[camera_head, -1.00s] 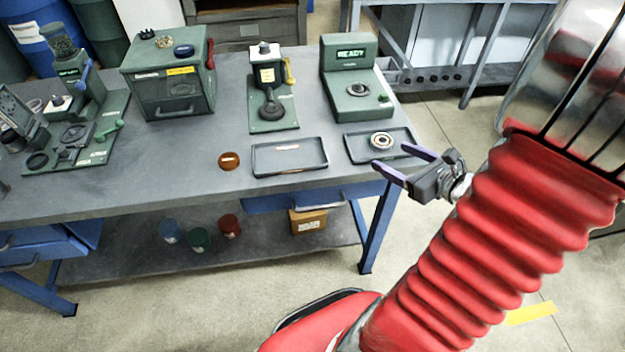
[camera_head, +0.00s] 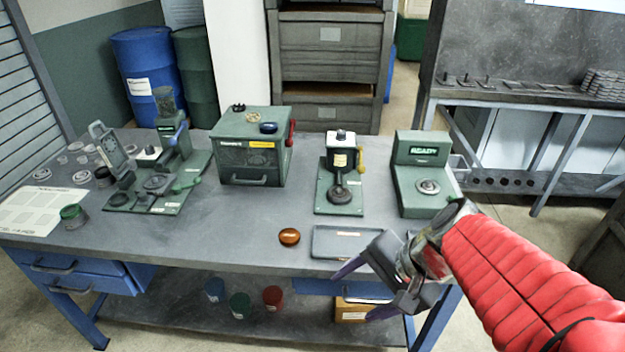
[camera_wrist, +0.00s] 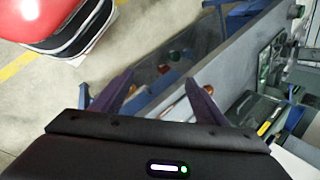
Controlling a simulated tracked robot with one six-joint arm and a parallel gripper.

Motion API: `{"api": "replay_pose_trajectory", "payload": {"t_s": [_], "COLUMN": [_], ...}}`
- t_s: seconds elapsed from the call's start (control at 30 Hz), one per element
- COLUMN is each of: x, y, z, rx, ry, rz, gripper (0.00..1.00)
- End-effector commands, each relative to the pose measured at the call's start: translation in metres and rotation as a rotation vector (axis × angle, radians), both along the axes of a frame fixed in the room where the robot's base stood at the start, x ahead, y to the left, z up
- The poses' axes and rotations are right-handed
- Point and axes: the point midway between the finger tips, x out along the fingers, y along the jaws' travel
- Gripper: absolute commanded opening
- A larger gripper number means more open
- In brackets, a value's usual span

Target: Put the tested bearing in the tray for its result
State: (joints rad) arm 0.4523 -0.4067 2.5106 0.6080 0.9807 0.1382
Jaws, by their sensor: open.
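The green tester (camera_head: 420,172) at the table's right shows READY on its screen. A round metal piece (camera_head: 428,186) sits on its front; I cannot tell whether it is a bearing or the tester's own seat. A grey tray (camera_head: 335,241) with a small label lies near the table's front edge. The second tray and the bearing in it, seen earlier, are now hidden behind my arm and gripper. My gripper (camera_head: 358,292) is open and empty at the front edge, right of the visible tray. Its spread fingers also show in the wrist view (camera_wrist: 158,77).
An orange-brown round dish (camera_head: 289,236) is left of the tray. A press (camera_head: 340,180), a green oven-like box (camera_head: 252,150) and another green machine (camera_head: 160,170) stand behind. Cups (camera_head: 240,304) and a cardboard box (camera_head: 352,310) are on the lower shelf.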

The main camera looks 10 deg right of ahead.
Motion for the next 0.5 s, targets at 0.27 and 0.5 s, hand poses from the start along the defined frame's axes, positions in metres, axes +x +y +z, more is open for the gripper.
{"api": "replay_pose_trajectory", "payload": {"t_s": [0.27,0.5], "x": [-0.018,-0.024], "y": [0.014,0.016], "z": [0.027,0.058], "rx": [-0.342,-0.617], "ry": [-0.124,-0.256], "rz": [0.387,0.661], "gripper": [0.67,0.67]}}
